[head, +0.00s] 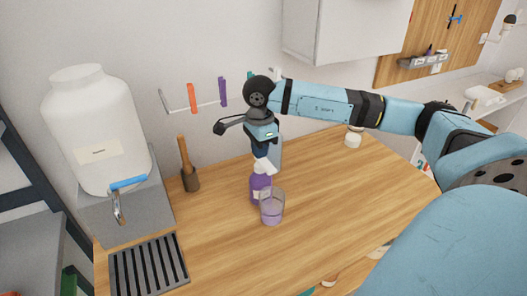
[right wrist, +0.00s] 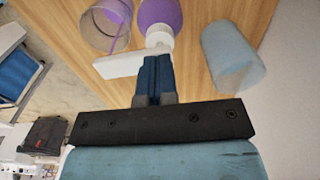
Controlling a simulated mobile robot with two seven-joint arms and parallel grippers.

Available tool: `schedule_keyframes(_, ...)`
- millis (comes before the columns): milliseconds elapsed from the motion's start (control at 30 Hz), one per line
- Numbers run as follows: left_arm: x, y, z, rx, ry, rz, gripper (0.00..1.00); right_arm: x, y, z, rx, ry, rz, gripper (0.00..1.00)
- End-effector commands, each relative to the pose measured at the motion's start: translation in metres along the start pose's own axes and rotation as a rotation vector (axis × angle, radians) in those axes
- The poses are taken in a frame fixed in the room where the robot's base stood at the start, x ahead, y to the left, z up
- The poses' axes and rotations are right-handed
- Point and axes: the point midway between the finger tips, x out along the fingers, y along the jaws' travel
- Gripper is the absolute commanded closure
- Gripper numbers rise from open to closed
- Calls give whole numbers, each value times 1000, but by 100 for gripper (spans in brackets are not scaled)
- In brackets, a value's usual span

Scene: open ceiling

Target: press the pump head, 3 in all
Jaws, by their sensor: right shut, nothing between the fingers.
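A purple pump bottle (head: 260,190) with a white pump head (head: 264,166) stands upright on the wooden counter. A clear glass (head: 272,212) stands just in front of it, with light purple at its bottom. My right gripper (head: 263,153) is shut and empty, pointing down right above the pump head. In the right wrist view its blue fingertips (right wrist: 154,62) overlap the edge of the white pump head (right wrist: 125,65); I cannot tell whether they touch. The bottle (right wrist: 161,13) and the glass (right wrist: 104,26), with a purple streak, also show there. My left gripper is out of view.
A grey-blue cylinder (right wrist: 232,58) stands close beside the bottle. The counter right of the glass is clear.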

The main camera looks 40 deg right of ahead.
Motion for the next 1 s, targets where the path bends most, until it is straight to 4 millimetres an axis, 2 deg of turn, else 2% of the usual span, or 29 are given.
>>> schedule_keyframes(167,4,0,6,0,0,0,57,10,1,0,-1,1,3,100)
schedule_keyframes(467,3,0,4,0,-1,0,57,7,1,0,-1,1,3,100)
schedule_keyframes(1000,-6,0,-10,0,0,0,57,-25,0,0,-1,0,1,100)
